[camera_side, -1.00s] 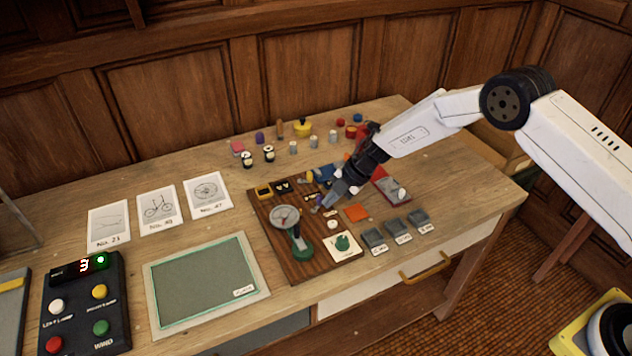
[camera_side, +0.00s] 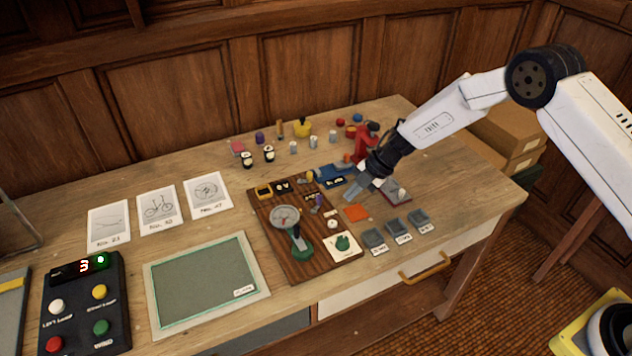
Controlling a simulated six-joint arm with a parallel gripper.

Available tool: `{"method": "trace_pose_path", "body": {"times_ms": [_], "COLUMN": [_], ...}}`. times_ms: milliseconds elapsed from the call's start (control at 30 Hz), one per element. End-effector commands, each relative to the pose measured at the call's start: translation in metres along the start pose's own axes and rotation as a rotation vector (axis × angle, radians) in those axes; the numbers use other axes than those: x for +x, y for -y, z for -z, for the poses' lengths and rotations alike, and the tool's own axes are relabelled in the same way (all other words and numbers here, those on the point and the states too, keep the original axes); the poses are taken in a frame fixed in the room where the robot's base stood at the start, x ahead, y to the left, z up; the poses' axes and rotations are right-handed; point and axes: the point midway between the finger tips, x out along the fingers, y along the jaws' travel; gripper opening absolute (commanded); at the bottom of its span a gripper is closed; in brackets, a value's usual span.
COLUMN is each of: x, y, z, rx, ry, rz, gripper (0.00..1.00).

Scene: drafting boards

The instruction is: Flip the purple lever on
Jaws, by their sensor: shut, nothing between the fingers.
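The small purple lever (camera_side: 318,200) stands on the dark wooden control board (camera_side: 268,220), near the board's right edge. It is small here, and its exact tilt is hard to tell. My gripper (camera_side: 352,195) is shut and empty. It hangs to the right of the lever, apart from it, with its fingertips pointing down and left.
An orange square (camera_side: 356,213), grey trays (camera_side: 397,226) and a blue tray (camera_side: 333,174) lie close by. A red object (camera_side: 366,142) stands behind my gripper.

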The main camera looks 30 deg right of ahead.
Motion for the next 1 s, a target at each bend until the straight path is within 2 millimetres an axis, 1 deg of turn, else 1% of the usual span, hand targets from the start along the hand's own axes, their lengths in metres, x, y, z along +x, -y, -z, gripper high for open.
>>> {"method": "trace_pose_path", "body": {"times_ms": [33,200,400,600,1000], "x": [-0.01,-0.037,-0.062,-0.072,-0.073], "y": [-0.002,-0.007,-0.011,-0.012,-0.013], "z": [-0.001,-0.005,-0.008,-0.01,-0.009], "rx": [0.001,0.0,0.0,0.001,0.002], "ry": [0.001,0.0,-0.001,-0.001,-0.001], "rz": [-0.001,0.0,0.001,0.002,0.001], "gripper": [0.0,0.0,0.0,0.0,0.0]}}
